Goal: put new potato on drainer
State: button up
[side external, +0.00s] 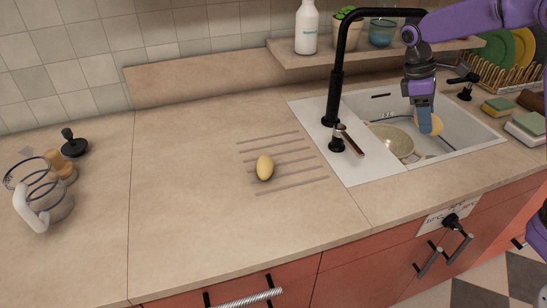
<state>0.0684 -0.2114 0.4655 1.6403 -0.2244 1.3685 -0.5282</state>
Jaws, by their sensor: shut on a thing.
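A small yellow potato (265,167) lies on the grooved drainer (283,183) in the counter, left of the sink. My gripper (425,118) points down into the sink basin (460,138) at the right. It is shut on a pale yellow rounded thing (434,124), which looks like another potato. The fingers partly cover this thing, and I cannot tell whether it touches the basin floor.
A beige dish (393,139) lies in the sink, left of my gripper. The black tap (337,90) rises between drainer and basin. Sponges (524,126) are right of the sink. A shelf behind holds a white bottle (307,28). The left counter is mostly clear.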

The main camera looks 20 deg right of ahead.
jog(key=s+a+r+n+t+y, duration=0.15)
jog(key=a+n+t, duration=0.25)
jog(key=a+n, duration=0.9)
jog(key=s+a+r+n+t+y, duration=0.1)
jog(key=s+a+n+t+y, duration=0.2)
jog(key=a+n, duration=1)
jog(key=w+a+f+n, duration=0.1)
jog(key=w+f, duration=0.2)
jog(key=w, duration=0.1)
jog(key=w+a+f+n, duration=0.1)
jog(key=w+f, duration=0.2)
jog(key=w, duration=0.1)
jog(key=w+a+f+n, duration=0.1)
jog(key=w+f+n, duration=0.1)
jog(key=w+f, duration=0.2)
jog(key=shift+w+h, duration=0.15)
jog(key=shift+h, duration=0.1)
jog(key=shift+w+f, duration=0.1)
jog(key=shift+f, duration=1.55)
jog(key=o, duration=1.1)
jog(key=shift+f+t, duration=0.1)
jog(key=shift+t, duration=0.2)
